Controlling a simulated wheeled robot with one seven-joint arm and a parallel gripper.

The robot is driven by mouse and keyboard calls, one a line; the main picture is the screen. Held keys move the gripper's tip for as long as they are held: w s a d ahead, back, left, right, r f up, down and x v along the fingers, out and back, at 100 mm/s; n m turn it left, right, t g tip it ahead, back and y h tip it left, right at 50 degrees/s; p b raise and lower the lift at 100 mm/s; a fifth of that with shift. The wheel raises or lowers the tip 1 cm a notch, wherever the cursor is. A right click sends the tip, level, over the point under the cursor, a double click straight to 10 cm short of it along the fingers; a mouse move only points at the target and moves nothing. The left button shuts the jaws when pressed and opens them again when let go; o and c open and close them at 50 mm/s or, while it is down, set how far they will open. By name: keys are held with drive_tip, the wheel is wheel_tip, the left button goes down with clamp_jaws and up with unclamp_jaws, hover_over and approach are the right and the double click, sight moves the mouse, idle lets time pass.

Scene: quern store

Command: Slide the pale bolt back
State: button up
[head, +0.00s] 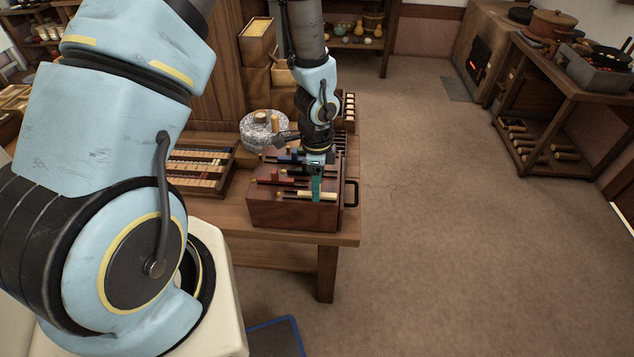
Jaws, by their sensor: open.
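A dark wooden box (290,213) stands near the front right corner of the wooden table. Several coloured bolts lie across its top, among them a red one and a blue one. The pale bolt (328,196) lies along the front right of the top. My gripper (316,191) points down over the box with its teal fingers at the pale bolt, and they hide part of it. The jaws are open. From this view I cannot tell whether the fingers touch the bolt.
A grey quern stone (262,130) stands behind the box. A slatted wooden tray (198,166) lies to its left. A black handle (351,193) sticks out at the box's right side. The floor (420,200) to the right is clear up to the stove (482,55) and side table.

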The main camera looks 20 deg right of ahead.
drive_tip(key=shift+c, duration=0.2)
clamp_jaws()
idle(1.1)
